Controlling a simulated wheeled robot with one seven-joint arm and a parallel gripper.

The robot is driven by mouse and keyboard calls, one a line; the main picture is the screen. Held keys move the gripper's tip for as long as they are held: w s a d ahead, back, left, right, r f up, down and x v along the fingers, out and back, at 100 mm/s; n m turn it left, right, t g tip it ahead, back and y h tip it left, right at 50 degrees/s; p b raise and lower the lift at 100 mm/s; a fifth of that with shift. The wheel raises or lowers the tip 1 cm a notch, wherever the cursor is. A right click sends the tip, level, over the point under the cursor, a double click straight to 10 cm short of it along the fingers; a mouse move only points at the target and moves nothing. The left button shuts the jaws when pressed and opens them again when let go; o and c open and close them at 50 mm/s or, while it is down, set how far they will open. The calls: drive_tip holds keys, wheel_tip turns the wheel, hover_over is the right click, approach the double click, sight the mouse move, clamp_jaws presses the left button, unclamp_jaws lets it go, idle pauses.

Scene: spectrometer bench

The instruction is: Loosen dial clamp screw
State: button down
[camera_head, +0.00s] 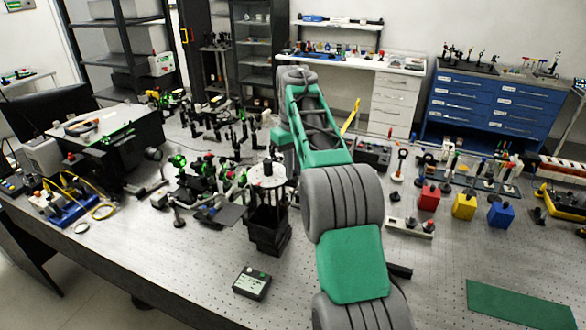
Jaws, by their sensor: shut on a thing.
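My grey and green arm rises from the bottom right of centre, bends at a high elbow and comes down behind itself. A green part of my arm shows left of the upper link, but my gripper's fingers are hidden, so what they hold cannot be seen. A black stand with a pale round top plate (267,176) stands upright on the bench, just left of my arm. It may carry the dial. No clamp screw can be made out at this size.
The perforated metal bench (190,270) holds many small optics at left and centre. A small black box (252,284) lies near the front edge. Red (429,198), yellow (464,206) and blue (501,215) blocks stand right of my arm. A green mat (520,303) lies front right.

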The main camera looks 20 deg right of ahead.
drive_tip(key=n, duration=0.5)
drive_tip(key=shift+n, duration=0.4)
idle(0.3)
drive_tip(key=c, duration=1.4)
unclamp_jaws()
wheel_tip(320, 180, up, 8)
drive_tip(key=shift+f, duration=0.15)
